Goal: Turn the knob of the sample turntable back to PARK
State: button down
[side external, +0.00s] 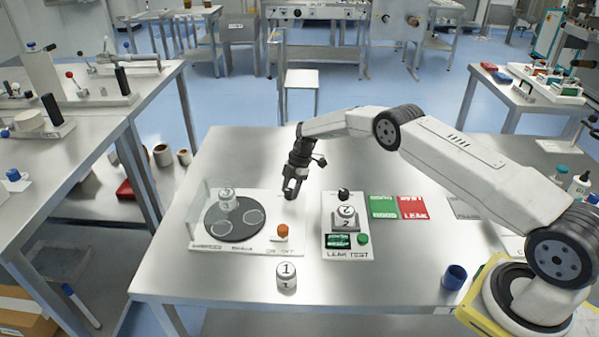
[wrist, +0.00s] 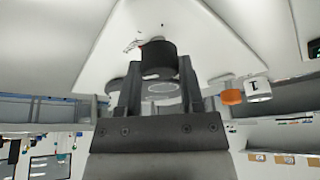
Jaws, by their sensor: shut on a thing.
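The sample turntable is a white board (side external: 262,205) with a dark round disc (side external: 235,220) on the left of the table. A jar marked 2 (side external: 227,199) stands on the disc. My gripper (side external: 291,190) is at the board's back right corner, pointing down. In the wrist view my gripper (wrist: 158,85) is shut on a black round knob (wrist: 158,60), which sits between its two fingers. In the side view the gripper hides the knob. The knob's markings are too small to read, so I cannot tell its setting.
An orange button (side external: 282,231) is on the board's front right. A jar marked 1 (side external: 287,277) stands in front. The leak test unit (side external: 347,235), holding another jar (side external: 346,212), is to the right, beside green (side external: 382,206) and red (side external: 411,207) pads. A blue cup (side external: 455,277) stands front right.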

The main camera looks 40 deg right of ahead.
jog(key=shift+s+f, duration=0.1)
jog(key=shift+f, duration=0.05)
jog(key=shift+c, duration=1.1)
grip_release()
jog(key=shift+r, duration=0.2)
jog(key=v, duration=0.7)
jog(key=shift+d+r, duration=0.2)
jog(key=shift+r, duration=0.05)
jog(key=shift+r, duration=0.1)
